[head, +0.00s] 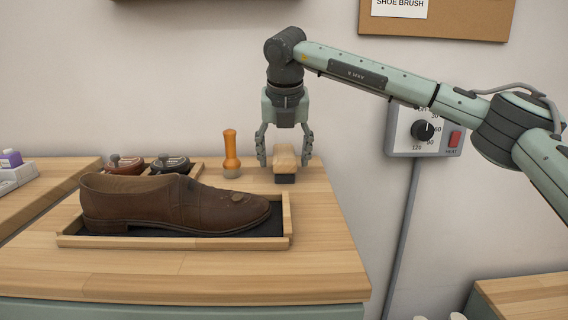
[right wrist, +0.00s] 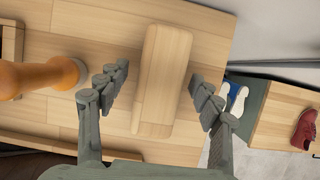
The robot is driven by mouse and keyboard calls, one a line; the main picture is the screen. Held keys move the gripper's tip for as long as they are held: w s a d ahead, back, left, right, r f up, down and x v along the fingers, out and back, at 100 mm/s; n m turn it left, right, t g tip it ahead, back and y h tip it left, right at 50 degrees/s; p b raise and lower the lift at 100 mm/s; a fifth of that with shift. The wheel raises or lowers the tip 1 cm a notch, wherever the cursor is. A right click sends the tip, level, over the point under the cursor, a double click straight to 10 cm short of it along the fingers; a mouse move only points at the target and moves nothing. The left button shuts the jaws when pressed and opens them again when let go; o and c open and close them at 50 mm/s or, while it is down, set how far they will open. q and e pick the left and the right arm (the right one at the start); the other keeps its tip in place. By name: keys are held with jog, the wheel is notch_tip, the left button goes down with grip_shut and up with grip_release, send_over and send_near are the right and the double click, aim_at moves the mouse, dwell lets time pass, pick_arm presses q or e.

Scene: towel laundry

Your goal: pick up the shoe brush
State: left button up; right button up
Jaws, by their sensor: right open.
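The shoe brush (head: 285,164) stands on the wooden bench top with its pale wooden back up and dark bristles below. My right gripper (head: 285,160) points straight down over it, open, with one finger on each side of the brush. In the right wrist view, the brush's wooden back (right wrist: 163,80) lies between the two open fingers (right wrist: 160,95), with a gap on each side. The bristles are hidden there. My left gripper is not in view.
An orange-handled tool (head: 231,150) stands just left of the brush, also near the left finger in the right wrist view (right wrist: 40,76). A brown shoe (head: 175,203) sits in a low tray (head: 75,241) in front. Two polish tins (head: 126,165) are behind it.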

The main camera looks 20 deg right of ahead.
aim_at(284, 151)
jog(key=shift+c, duration=0.4)
jog(key=c, duration=1.4)
jog(key=shift+o, duration=0.2)
jog(key=shift+r+p, duration=0.4)
jog(key=shift+p, duration=0.05)
notch_tip(284, 151, up, 10)
jog(key=shift+f, duration=0.1)
